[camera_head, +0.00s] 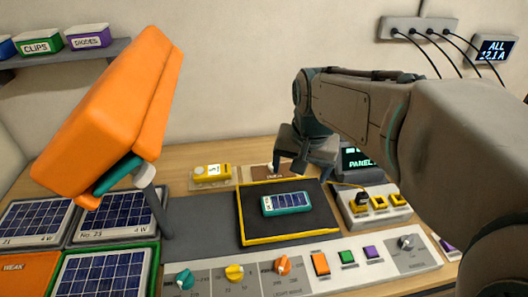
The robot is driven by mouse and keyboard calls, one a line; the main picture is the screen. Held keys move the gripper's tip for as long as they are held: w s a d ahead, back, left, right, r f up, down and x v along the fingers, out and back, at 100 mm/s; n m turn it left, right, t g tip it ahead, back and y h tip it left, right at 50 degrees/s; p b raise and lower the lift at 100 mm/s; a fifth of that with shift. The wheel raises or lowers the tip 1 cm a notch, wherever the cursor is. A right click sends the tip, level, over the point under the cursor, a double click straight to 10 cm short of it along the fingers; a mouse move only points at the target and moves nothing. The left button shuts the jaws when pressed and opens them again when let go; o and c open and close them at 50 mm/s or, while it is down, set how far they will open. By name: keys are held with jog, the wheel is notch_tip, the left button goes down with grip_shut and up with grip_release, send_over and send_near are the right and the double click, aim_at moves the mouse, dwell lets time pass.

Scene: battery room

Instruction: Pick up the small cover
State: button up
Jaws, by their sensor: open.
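No item in view is clearly marked as the small cover. A flat brown piece (262,172) with lettering too small to read lies at the back edge of the yellow-rimmed black mat (262,231), and I cannot tell whether it is the cover. My gripper (305,168) is open with its fingers pointing down, over the back part of the bench near the brown piece. I see nothing between its fingers. A small teal-framed solar panel (286,204) lies on the mat in front of my gripper.
A large orange lamp head (115,115) on a grey post rises at left. Framed solar panels (115,215) lie below it. A yellow meter (212,173) stands behind. A control strip (315,268) runs along the front; a socket block (375,205) sits right.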

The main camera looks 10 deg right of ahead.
jog(key=w+d+f+m+g+b, duration=0.15)
jog(key=w+m, duration=0.45)
jog(key=w, duration=0.8)
jog(key=m+g+b, duration=0.1)
jog(key=m+b, duration=0.1)
jog(key=m, duration=0.5)
send_over(280, 170)
notch_tip(280, 170, down, 18)
jog(key=shift+s+r, duration=0.1)
jog(key=shift+r, duration=0.1)
jog(key=shift+a+f+p, duration=0.2)
jog(key=shift+f+p, duration=0.1)
jog(key=shift+f, duration=1)
jog(key=shift+a+f+p, duration=0.15)
jog(key=shift+f+p, duration=0.1)
jog(key=shift+f, duration=1.05)
jog(key=c, duration=0.8)
